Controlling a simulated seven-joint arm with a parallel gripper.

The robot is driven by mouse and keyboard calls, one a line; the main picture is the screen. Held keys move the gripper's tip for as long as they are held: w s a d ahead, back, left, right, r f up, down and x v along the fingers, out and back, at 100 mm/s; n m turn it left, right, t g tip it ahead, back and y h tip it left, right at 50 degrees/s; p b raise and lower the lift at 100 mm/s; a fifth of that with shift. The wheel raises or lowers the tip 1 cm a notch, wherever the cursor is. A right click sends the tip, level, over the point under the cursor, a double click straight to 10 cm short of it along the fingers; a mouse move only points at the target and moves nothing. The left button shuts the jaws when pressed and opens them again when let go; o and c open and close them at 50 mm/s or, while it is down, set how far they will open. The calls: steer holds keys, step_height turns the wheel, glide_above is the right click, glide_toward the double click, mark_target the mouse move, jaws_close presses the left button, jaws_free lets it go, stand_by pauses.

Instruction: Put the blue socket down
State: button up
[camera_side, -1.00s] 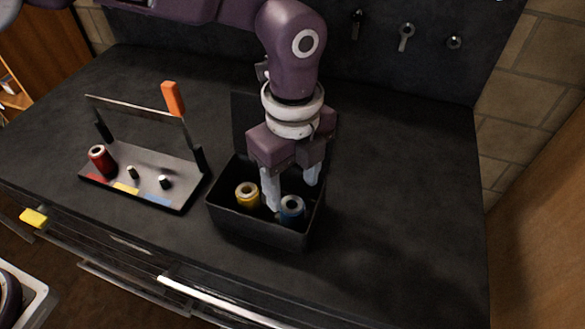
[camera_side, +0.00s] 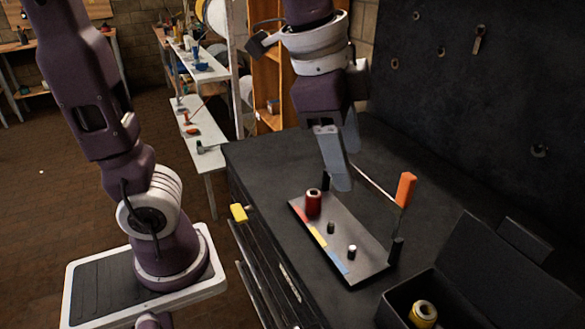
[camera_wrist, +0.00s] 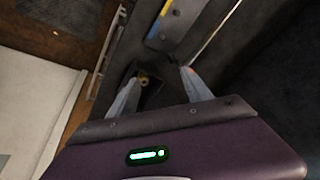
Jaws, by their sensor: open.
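My gripper (camera_side: 340,185) is open, with its fingers apart and nothing visible between them. In the side view it appears in front of the far end of the tool rack (camera_side: 372,262), near the red socket (camera_side: 314,203); its exact height is hard to tell. The rack has red, yellow and blue marks, two bare pegs and a red socket standing at the red end. The black box (camera_side: 452,280) is cut off at the lower right and holds a yellow socket (camera_side: 423,314). That socket also shows in the wrist view (camera_wrist: 143,79). I cannot see the blue socket.
A dark wall panel (camera_side: 470,90) with hooks is behind. A yellow drawer pull (camera_side: 239,212) sticks out at the bench front.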

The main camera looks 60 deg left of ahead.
steer(key=s+a+f+n+t, duration=0.2)
steer(key=s+a+f+n, duration=0.2)
steer(key=s+n, duration=0.5)
steer(key=s+a, duration=0.1)
steer(key=a, duration=0.1)
steer(key=shift+s+a+y, duration=0.3)
steer(key=shift+a, duration=0.1)
